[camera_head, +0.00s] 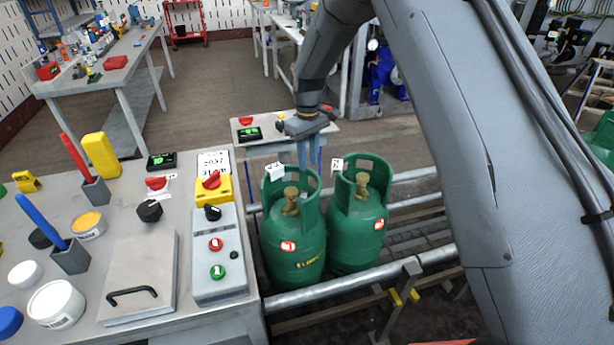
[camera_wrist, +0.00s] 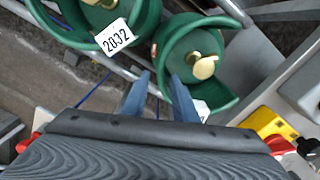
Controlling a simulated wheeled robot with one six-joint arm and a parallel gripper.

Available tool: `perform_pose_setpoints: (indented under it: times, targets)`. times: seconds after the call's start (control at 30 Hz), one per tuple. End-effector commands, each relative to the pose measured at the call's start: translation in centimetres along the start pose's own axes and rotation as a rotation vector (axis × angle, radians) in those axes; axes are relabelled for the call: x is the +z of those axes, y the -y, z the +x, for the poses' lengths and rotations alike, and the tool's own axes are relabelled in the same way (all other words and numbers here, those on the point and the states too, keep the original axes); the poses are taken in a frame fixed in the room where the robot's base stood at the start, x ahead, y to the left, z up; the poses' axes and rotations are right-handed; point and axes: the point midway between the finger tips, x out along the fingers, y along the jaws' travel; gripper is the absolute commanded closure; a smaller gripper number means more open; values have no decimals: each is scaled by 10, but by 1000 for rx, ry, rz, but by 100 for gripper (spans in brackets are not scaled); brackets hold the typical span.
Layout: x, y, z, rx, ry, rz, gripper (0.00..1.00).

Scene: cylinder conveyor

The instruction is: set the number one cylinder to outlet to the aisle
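Two green gas cylinders stand upright side by side on the roller conveyor (camera_head: 345,282). The left cylinder (camera_head: 292,245) and the right cylinder (camera_head: 356,228) each have a brass valve, a collar and a white tag. In the wrist view the tag on the right cylinder (camera_wrist: 98,20) reads 2032; the left cylinder (camera_wrist: 212,55) shows at right, its tag mostly hidden. My gripper (camera_head: 311,165) points down at the left cylinder's collar, on the side facing the right cylinder. Its blue fingers (camera_wrist: 160,97) are apart with the collar's edge near the gap. I cannot tell whether they touch it.
The metal workbench (camera_head: 130,215) at left bears a control box (camera_head: 219,255) with red and green buttons, a yellow box (camera_head: 212,190) with a red knob, and cans. A small station (camera_head: 262,128) with a display stands behind the cylinders. Conveyor rollers (camera_head: 410,240) are bare at right.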

Motion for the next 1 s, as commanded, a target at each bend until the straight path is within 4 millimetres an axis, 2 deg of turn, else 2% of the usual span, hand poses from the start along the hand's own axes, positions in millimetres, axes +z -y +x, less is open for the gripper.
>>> perform_pose_setpoints:
  times: [0.17,0.6,0.77,1.0]
  targets:
    - [-5,1,11,-1,2,-12,74]
    - [-4,1,70,0,0,-10,74]
    - [-5,0,79,0,0,-9,74]
    - [-5,0,80,0,-1,-9,74]
